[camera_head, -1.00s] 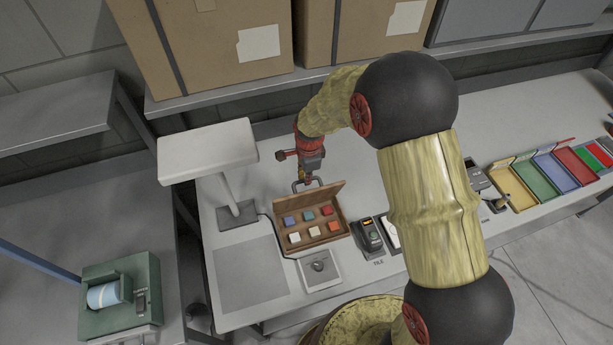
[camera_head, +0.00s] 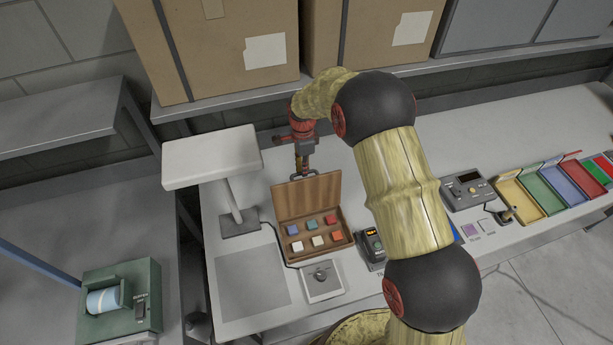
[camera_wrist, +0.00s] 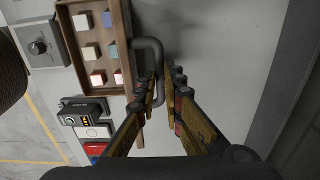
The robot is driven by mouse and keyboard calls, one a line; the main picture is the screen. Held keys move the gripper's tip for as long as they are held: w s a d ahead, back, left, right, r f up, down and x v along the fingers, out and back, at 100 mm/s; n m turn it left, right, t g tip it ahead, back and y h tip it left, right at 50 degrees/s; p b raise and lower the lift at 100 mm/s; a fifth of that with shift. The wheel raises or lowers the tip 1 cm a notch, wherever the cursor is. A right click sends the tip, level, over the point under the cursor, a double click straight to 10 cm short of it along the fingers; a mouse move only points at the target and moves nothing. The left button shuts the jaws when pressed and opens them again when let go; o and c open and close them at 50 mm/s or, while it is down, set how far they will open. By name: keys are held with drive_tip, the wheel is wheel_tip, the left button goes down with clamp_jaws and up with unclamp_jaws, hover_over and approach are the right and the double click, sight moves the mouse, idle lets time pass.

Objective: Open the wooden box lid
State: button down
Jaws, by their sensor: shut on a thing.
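The wooden box (camera_head: 322,244) stands on the bench with its lid (camera_head: 306,197) raised steeply at the back edge. Several small coloured cubes (camera_head: 312,225) sit inside in two rows. My gripper (camera_head: 304,170) is at the lid's top edge, shut on the grey lid handle (camera_head: 295,177). In the wrist view the box (camera_wrist: 72,32) is at upper left, and the bent grey handle (camera_wrist: 158,52) runs down to between my gripper's fingers (camera_wrist: 164,88). The lid's face is barely visible in that view.
A white lamp-like stand (camera_head: 212,158) is left of the box. A small device with a knob (camera_head: 320,279) lies in front, and a black device (camera_head: 370,245) at right. Cardboard boxes (camera_head: 225,50) stand on the shelf behind. A grey mat (camera_head: 250,282) lies bare at front left.

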drive_tip(key=shift+w, duration=0.2)
drive_tip(key=c, duration=1.9)
unclamp_jaws()
drive_tip(key=shift+w+a+f, duration=0.1)
drive_tip(key=shift+w+f, duration=0.1)
drive_tip(key=shift+w, duration=0.05)
drive_tip(key=shift+s, duration=0.1)
wheel_tip(320, 180, up, 12)
